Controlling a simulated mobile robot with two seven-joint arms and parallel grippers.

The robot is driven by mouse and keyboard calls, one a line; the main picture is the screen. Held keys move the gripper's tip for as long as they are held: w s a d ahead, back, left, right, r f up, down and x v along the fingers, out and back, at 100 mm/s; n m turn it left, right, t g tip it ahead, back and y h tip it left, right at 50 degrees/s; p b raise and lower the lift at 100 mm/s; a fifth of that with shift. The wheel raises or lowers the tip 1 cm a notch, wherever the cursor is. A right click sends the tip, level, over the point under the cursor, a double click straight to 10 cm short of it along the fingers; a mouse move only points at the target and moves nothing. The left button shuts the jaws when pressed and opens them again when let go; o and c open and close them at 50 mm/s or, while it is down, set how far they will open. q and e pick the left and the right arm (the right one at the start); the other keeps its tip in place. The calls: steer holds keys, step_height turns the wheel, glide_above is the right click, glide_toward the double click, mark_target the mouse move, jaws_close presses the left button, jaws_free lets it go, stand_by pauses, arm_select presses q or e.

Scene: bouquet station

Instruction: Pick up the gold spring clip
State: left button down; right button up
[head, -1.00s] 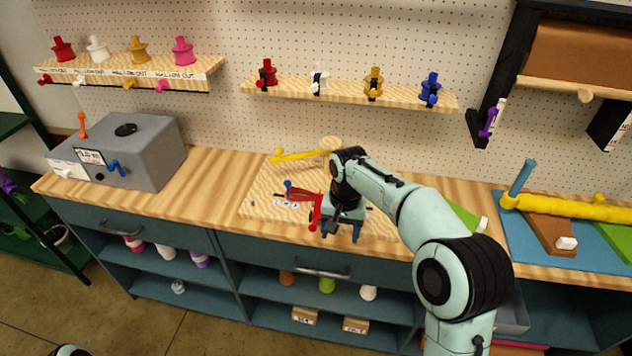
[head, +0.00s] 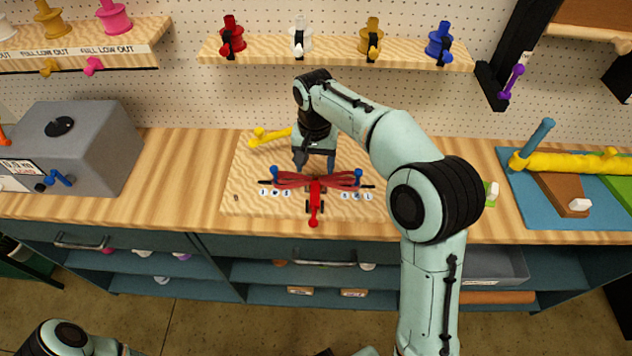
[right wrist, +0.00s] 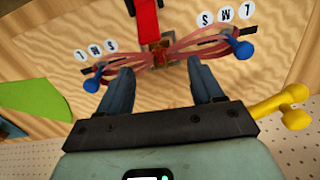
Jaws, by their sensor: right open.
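A red ribbon bow (head: 290,180) lies on the pale wooden board (head: 240,200), looped toward two blue pegs, with a red handle (head: 314,216) in front. In the right wrist view a small brownish-gold piece (right wrist: 162,62) sits at the bow's middle; I cannot tell if it is the gold spring clip. A gold spool (head: 371,34) with a black and gold piece on it stands on the upper shelf. My right gripper (head: 316,166) points down just behind the bow. Its open, empty fingers (right wrist: 160,78) straddle the line of the bow's middle. My left gripper is out of view.
A yellow peg-like piece (head: 270,137) lies at the board's back left. A grey box (head: 85,140) stands to the left. A blue mat (head: 515,215) with a yellow roll (head: 580,163) lies to the right. The upper shelf (head: 270,55) overhangs behind.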

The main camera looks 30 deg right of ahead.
mark_target(316, 176)
steer(key=shift+w+f, duration=0.2)
steer(key=shift+f, duration=0.45)
steer(key=f, duration=0.5)
steer(key=shift+d+b, duration=0.25)
steer(key=shift+b, duration=0.05)
steer(key=shift+r, duration=0.1)
steer(key=c, duration=1.1)
